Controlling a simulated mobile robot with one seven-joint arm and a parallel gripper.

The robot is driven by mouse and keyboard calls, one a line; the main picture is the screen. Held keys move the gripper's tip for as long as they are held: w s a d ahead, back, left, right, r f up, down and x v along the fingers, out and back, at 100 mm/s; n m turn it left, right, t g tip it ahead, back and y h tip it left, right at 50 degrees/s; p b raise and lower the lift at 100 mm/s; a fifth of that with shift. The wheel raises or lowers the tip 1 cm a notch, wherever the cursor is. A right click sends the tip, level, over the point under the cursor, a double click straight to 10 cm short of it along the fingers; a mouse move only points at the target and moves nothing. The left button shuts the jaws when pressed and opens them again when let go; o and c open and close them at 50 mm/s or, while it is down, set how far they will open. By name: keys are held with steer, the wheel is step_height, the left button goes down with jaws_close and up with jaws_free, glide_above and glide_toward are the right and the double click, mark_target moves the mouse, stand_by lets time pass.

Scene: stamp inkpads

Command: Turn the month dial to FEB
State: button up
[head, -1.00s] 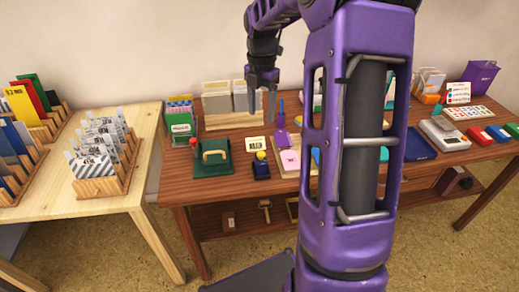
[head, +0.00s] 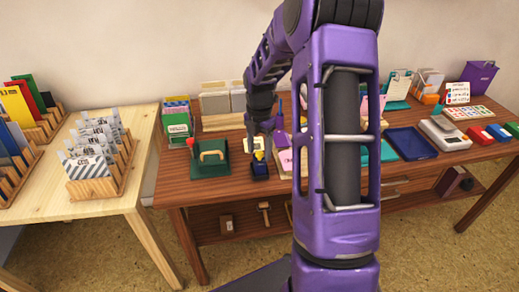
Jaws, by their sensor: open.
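A small dark blue device with a yellow knob (head: 260,171) stands near the front edge of the brown table, just right of the green board. It may carry the month dial, but no month lettering can be read at this size. My gripper (head: 260,148) is open and points down, its fingertips just above or around the yellow knob. I cannot tell whether the fingers touch it. A cream card (head: 247,146), which showed dark print earlier, lies behind the device and is partly hidden by my gripper.
A green board with a wooden handle (head: 211,163) and a red-topped piece is close on the left. A purple stamp-like piece (head: 281,136) and a pink pad (head: 286,160) are close on the right. My arm hides the table's middle. A pale table (head: 110,208) with card racks stands left.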

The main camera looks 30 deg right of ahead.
jaws_close()
stand_by(0.5)
steer(key=m+p, duration=0.1)
steer(key=m, duration=0.4)
steer(key=shift+m+p, duration=0.4)
steer(key=m, duration=0.6)
steer(key=shift+p, duration=0.35)
steer(key=m, duration=0.6)
steer(key=shift+m, duration=0.3)
steer(key=m, duration=0.5)
steer(key=shift+m, duration=0.3)
